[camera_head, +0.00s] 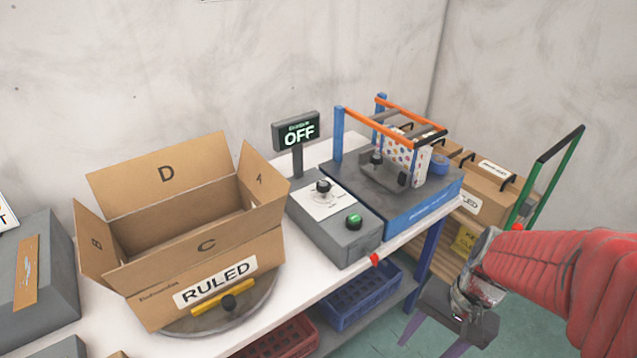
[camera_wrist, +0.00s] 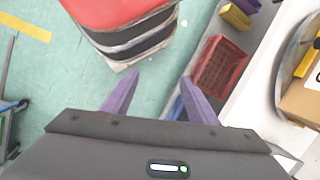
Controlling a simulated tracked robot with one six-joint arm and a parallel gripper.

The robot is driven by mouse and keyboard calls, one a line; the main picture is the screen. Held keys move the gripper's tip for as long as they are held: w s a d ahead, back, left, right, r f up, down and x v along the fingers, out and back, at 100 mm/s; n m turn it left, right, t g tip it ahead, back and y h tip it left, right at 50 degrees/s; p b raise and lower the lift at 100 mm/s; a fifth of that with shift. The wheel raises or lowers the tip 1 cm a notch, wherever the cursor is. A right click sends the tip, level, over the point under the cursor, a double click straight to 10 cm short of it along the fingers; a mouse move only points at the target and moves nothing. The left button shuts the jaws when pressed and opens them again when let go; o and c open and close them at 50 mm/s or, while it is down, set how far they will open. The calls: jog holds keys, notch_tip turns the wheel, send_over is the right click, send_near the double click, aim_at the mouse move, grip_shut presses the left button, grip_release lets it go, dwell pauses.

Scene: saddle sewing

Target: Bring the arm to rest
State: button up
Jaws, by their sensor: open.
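My gripper (camera_head: 437,325) hangs at the right in the head view, beyond the front edge of the white bench (camera_head: 335,292) and over the green floor. My red-sleeved arm reaches in from the right edge. In the wrist view the two purple fingers of my gripper (camera_wrist: 158,100) stand wide apart with nothing between them. Green floor shows behind them. The gripper touches nothing that I can see.
An open RULED carton (camera_head: 205,240) sits on a round turntable (camera_head: 262,296). A grey control box (camera_head: 335,222) and a blue-orange framed machine (camera_head: 390,190) stand right of it; a sign reads OFF (camera_head: 297,131). Crates (camera_head: 360,293) are below. A red-topped block (camera_wrist: 115,15) is near the fingers.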

jog(key=a+r+n+t+h, duration=0.1)
jog(key=a+r+n+t, duration=0.1)
jog(key=r, duration=0.6)
jog(key=w+a+r+n+t+h, duration=0.1)
jog(key=r+n+t, duration=0.3)
jog(key=r, duration=0.4)
jog(key=shift+a+n+h, duration=0.4)
jog(key=shift+a+h, duration=0.1)
jog(key=shift+a, duration=0.25)
